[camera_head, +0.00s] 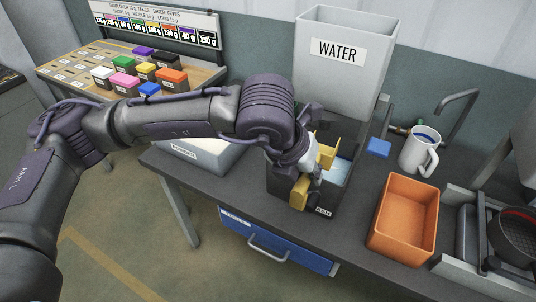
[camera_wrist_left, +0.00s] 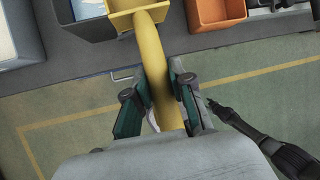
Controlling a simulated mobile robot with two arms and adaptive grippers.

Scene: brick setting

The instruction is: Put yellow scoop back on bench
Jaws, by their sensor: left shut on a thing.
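The yellow scoop (camera_head: 326,157) is in my left gripper (camera_head: 312,168), over the black bin (camera_head: 325,205) on the dark bench (camera_head: 240,190). In the left wrist view the left gripper (camera_wrist_left: 158,105) is shut around the scoop's handle (camera_wrist_left: 152,60). The scoop's head is at the top of that view, by the bin's rim; I cannot tell whether it touches. The bin holds pale material and has a small label. A dark arm, apparently my right one, shows at the lower right of the wrist view; its gripper (camera_wrist_left: 220,112) is too small to judge.
An orange open bin (camera_head: 405,215) and a white mug (camera_head: 420,150) stand to the right. A blue block (camera_head: 379,147) lies behind. The grey WATER container (camera_head: 345,75) stands at the back. A white box (camera_head: 205,155) is left. Bare bench top shows between black and orange bins.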

